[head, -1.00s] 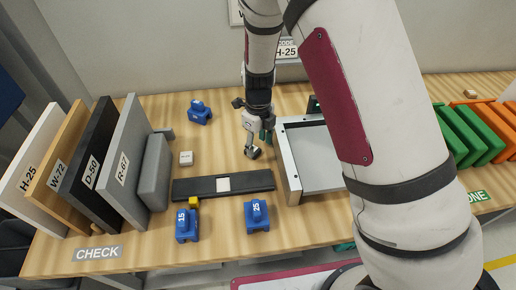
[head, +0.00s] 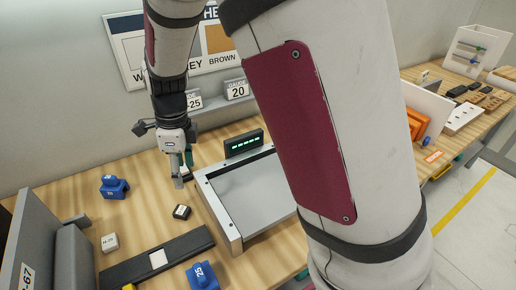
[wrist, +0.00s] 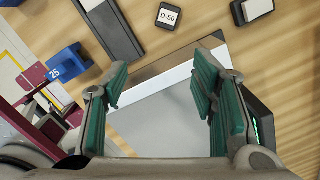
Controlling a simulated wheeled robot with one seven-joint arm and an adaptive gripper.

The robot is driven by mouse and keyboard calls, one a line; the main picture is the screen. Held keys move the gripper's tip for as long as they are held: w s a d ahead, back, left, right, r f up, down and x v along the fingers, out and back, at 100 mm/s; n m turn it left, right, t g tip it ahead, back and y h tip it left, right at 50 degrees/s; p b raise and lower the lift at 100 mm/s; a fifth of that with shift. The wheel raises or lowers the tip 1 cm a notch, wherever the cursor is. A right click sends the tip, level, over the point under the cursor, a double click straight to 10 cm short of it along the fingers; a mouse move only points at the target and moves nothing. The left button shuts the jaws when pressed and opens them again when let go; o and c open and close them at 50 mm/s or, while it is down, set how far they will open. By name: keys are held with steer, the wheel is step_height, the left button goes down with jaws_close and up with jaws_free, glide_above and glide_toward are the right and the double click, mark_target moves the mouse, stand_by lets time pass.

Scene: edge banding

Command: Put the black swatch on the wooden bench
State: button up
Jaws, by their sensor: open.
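The black swatch (head: 181,211) is a small dark block with a pale label on top. It lies flat on the wooden bench (head: 140,206), between the dark strip and the grey tray. In the wrist view its label reads D-50 (wrist: 168,16). My gripper (head: 182,172) is above the bench, behind the swatch and apart from it. In the wrist view my gripper (wrist: 160,82) is open, with nothing between its green-padded fingers. The swatch shows beyond the fingertips, near the top edge.
The metal-rimmed grey tray (head: 222,217) stands right of the swatch. A dark strip (head: 180,252) with a white patch lies in front. Upright panels (head: 38,240) stand at the far left. Bench around the swatch is clear.

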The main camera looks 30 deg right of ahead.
steer(key=s+d+r+n+t+y, duration=0.1)
steer(key=s+d+r+n, duration=0.2)
steer(key=s+r+n, duration=0.3)
steer(key=s+d+r+n+t, duration=0.1)
steer(key=s+d+r+n, duration=0.3)
steer(key=r, duration=0.3)
steer(key=s+d+r+n+t+h, duration=0.1)
steer(key=s+r+n, duration=0.1)
steer(key=s+n, duration=0.4)
steer(key=s+d+r+n+t, duration=0.2)
steer(key=s+n, duration=0.3)
steer(key=n, duration=0.2)
steer(key=shift+s+r+h, duration=0.35)
steer(key=shift+s+h, duration=0.05)
steer(key=shift+c, duration=0.2)
